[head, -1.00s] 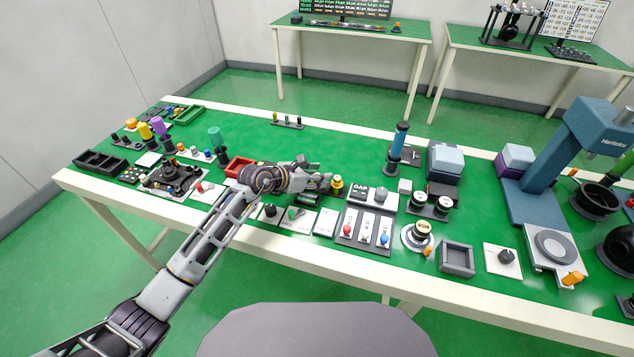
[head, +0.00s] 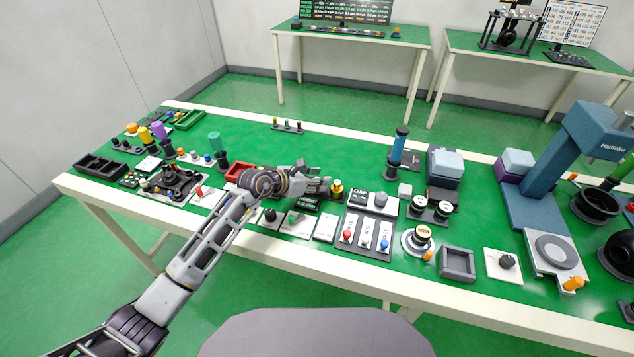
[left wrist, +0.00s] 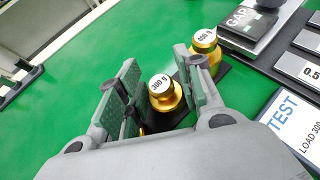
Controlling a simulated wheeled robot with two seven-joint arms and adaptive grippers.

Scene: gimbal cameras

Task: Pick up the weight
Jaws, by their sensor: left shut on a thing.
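My left gripper (head: 322,184) is over the middle of the green table, its arm coming in from the left. In the left wrist view its two green-padded fingers (left wrist: 160,90) are on either side of a small gold weight (left wrist: 163,97) with a white "300 g" cap, and they are shut on it. The weight appears low, at a dark stand; whether it touches the stand is hidden. A second gold weight (left wrist: 204,42) stands just beyond the right finger, and also shows in the head view (head: 336,187). My right gripper is not in view.
A GAP panel (head: 369,199) with switches (head: 366,235) is right of the gripper. A red tray (head: 238,172) is behind the wrist at left. A white TEST card (left wrist: 287,120) lies close by. The table (head: 310,150) behind the gripper is clear.

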